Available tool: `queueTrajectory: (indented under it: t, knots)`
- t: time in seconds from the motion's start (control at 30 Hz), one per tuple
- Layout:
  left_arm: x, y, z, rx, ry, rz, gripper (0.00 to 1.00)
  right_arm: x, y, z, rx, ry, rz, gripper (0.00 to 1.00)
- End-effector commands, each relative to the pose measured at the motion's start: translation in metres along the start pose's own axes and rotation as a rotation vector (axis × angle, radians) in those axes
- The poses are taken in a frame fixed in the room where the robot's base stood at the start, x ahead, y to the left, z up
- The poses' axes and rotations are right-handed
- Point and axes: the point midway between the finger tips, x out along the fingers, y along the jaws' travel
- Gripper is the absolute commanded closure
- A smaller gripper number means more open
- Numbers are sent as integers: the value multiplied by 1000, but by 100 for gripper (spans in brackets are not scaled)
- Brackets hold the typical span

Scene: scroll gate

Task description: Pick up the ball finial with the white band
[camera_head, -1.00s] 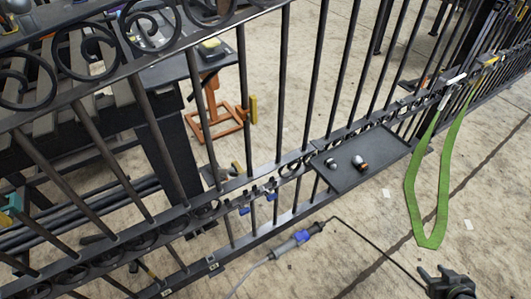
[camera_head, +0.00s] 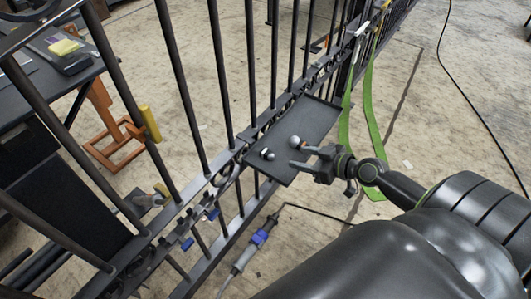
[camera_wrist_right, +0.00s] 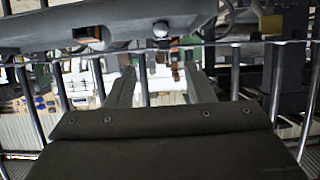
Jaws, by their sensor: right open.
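Two small ball finials sit on the dark tray (camera_head: 318,124) fixed to the gate. The nearer-left one (camera_head: 267,154) is dark with a pale band. The other finial (camera_head: 296,142) is grey with a brownish part, just beyond my right gripper's fingertips. My right gripper (camera_head: 299,156) is open and empty, reaching in from the right over the tray's right edge. Its two parted fingers also show in the right wrist view (camera_wrist_right: 160,75), with nothing held between them. I cannot identify either finial surely in that view. My left gripper is not in view.
The gate's upright bars (camera_head: 222,75) stand close along the tray's left side. A green strap (camera_head: 372,125) hangs beyond my right gripper. A blue-and-grey cable connector (camera_head: 258,238) lies below the tray. An orange stand (camera_head: 110,135) is behind the gate.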

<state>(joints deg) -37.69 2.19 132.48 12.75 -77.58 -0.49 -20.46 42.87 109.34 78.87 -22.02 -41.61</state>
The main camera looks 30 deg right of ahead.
Motion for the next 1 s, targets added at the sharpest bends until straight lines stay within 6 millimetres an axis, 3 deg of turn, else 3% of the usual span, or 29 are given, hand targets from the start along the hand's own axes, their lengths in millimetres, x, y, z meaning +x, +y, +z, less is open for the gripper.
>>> queueTrajectory:
  t: [0.3,1.0]
  knots:
    - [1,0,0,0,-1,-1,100,61,-1,0,4,3,0,52]
    - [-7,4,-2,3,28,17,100,132,-3,6,1,-1,0,52]
